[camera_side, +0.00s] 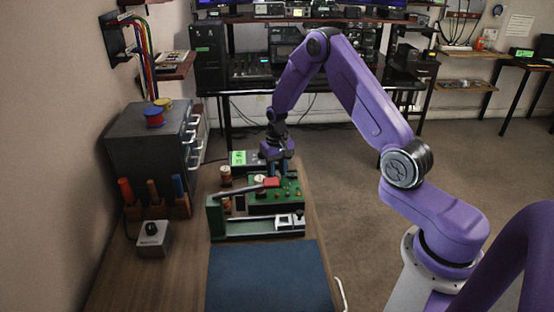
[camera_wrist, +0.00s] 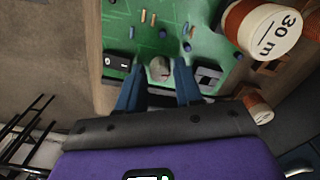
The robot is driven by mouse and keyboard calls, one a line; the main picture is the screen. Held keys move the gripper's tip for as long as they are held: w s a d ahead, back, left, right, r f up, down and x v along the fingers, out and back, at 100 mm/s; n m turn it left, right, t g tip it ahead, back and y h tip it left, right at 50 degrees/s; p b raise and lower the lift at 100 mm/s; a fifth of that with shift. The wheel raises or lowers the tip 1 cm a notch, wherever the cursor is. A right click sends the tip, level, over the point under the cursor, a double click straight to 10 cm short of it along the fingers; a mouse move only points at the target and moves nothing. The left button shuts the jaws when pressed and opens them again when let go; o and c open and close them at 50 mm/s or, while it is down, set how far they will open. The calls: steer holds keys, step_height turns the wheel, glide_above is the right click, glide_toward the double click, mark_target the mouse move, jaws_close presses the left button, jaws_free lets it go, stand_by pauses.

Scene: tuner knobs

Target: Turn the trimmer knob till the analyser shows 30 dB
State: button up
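The trimmer knob (camera_wrist: 160,69) is a small grey round knob on the green circuit board (camera_wrist: 190,18) in the wrist view. My gripper (camera_wrist: 159,72) has its two blue fingers apart, one on each side of the knob, with a visible gap on both sides. In the side view my gripper (camera_side: 277,172) points down over the far part of the board (camera_side: 262,208); the knob cannot be made out there. The analyser (camera_side: 238,158) appears to be the box with a lit green screen behind the board; its reading is too small to read.
Copper coils (camera_side: 226,176) stand left of the board; one labelled "30 m" (camera_wrist: 268,28) is close on the right in the wrist view. A red-handled clamp (camera_side: 264,184) crosses the green fixture (camera_side: 217,222). A blue mat (camera_side: 268,278) lies clear in front.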

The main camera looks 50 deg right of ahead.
mark_target(277, 173)
step_height(277, 173, up, 17)
steer(key=shift+r, duration=0.15)
stand_by(0.4)
stand_by(1.3)
step_height(277, 173, down, 18)
steer(key=shift+r, duration=0.25)
stand_by(0.3)
jaws_close()
